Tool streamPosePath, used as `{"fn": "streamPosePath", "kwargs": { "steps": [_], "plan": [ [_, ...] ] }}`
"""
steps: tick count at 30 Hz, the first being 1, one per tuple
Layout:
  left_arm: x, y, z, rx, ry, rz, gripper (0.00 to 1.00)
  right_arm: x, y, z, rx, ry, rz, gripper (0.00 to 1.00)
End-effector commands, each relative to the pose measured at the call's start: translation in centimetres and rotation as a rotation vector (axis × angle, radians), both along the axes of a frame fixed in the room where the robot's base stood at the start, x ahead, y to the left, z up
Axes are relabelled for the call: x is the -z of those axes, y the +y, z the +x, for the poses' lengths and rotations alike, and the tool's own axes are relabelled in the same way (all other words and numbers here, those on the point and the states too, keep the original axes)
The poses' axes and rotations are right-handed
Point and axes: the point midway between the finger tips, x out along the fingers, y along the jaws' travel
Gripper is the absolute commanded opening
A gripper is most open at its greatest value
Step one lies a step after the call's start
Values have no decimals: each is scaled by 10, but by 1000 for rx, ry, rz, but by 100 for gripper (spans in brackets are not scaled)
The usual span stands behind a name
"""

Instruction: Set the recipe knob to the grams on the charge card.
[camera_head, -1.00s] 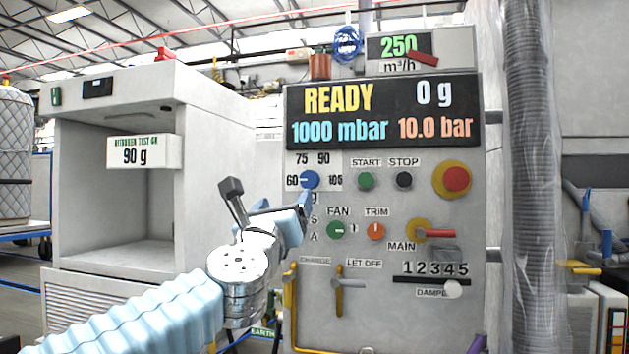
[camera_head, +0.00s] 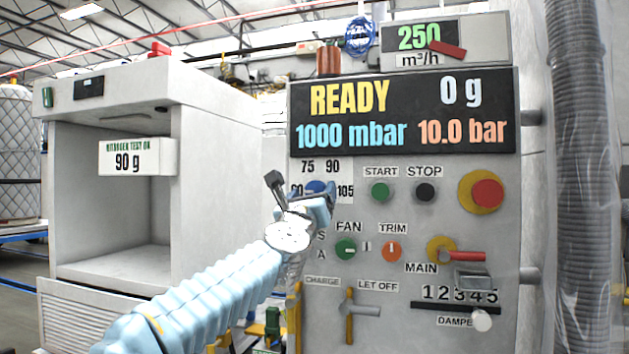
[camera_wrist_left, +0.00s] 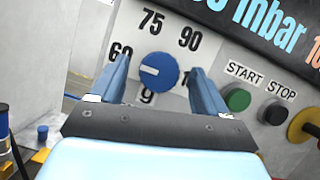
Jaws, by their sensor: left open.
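The blue recipe knob (camera_head: 316,187) is on the grey panel, partly hidden by my left gripper in the head view. In the left wrist view the whole knob (camera_wrist_left: 160,78) shows, its white pointer mark towards the 60 side of a scale with 60, 75 and 90. The charge card (camera_head: 138,157) on the white cabinet reads 90 g. My left gripper (camera_head: 308,199) is open in front of the knob. In the wrist view its fingers (camera_wrist_left: 157,72) stand either side of the knob, with gaps. My right gripper is not in view.
The display (camera_head: 400,115) reads READY, 0 g, 1000 mbar, 10.0 bar. Right of the knob are the green START button (camera_head: 380,192), black STOP button (camera_head: 425,192) and a red emergency button (camera_head: 487,194). FAN (camera_head: 346,248) and TRIM (camera_head: 391,251) knobs are below.

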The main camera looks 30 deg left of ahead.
Motion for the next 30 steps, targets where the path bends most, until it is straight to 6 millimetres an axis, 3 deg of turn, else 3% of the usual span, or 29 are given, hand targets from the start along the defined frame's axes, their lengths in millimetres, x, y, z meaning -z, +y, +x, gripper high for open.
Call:
{"fn": "streamPosePath", "kwargs": {
  "steps": [6, 15, 25, 30],
  "plan": [
    [-9, 7, 20, 0, 0, 1, 75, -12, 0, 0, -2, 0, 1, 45],
    [-9, 7, 22, 0, 0, 1, 75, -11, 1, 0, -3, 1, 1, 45],
    [-9, 7, 22, 0, 0, 1, 26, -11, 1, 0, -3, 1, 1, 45],
    [-9, 7, 22, 0, 1, 7, 24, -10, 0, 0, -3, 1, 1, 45]
  ]
}}
